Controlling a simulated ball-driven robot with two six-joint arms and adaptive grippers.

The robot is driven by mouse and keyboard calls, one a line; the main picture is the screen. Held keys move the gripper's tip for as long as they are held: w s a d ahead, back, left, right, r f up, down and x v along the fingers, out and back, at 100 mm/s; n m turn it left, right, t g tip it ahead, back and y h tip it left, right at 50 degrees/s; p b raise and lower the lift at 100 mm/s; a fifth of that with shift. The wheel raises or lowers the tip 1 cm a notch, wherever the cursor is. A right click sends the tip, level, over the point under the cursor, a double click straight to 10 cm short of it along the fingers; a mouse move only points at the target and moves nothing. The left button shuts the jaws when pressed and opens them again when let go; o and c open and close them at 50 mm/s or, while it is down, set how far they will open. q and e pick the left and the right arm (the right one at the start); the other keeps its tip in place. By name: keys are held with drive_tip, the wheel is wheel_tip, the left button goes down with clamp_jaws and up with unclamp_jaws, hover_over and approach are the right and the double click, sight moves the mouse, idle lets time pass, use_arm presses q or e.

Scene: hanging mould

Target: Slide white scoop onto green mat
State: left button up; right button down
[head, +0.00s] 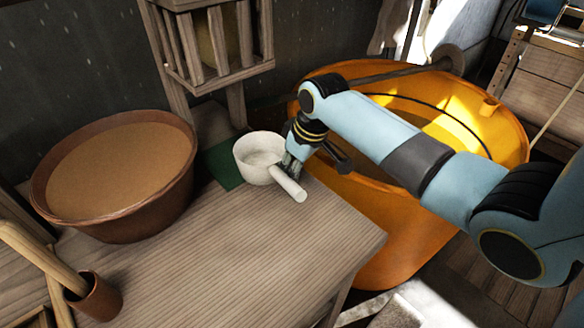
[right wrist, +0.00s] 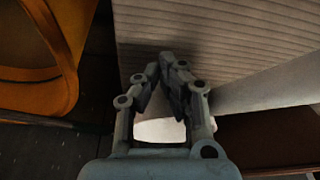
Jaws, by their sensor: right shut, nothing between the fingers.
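The white scoop (head: 258,153) sits on the wooden table, its round cup at the back and its thick handle pointing to the front right. The green mat (head: 222,167) lies flat at the cup's left. The cup hides part of the mat, so I cannot tell how far they overlap. My right gripper (head: 291,163) is low at the cup's right side, by the handle's root; whether it touches is unclear. In the right wrist view its fingertips (right wrist: 167,58) meet, shut and empty. A white patch of the scoop (right wrist: 160,130) shows behind its finger links. My left gripper is not in view.
A wide brown bowl (head: 120,170) stands left of the mat. A small brown cup (head: 97,298) with a wooden handle in it stands at the front left. A big orange tub (head: 400,225) is right of the table (head: 240,265). The table's front middle is clear.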

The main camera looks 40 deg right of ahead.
sight(264, 163)
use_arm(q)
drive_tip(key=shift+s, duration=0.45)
use_arm(e)
drive_tip(key=shift+w, duration=0.2)
drive_tip(key=w, duration=0.2)
drive_tip(key=w+a+b, duration=0.1)
drive_tip(key=w, duration=0.1)
drive_tip(key=w+a+b, duration=0.1)
drive_tip(key=w, duration=0.2)
drive_tip(key=shift+w+a, duration=0.1)
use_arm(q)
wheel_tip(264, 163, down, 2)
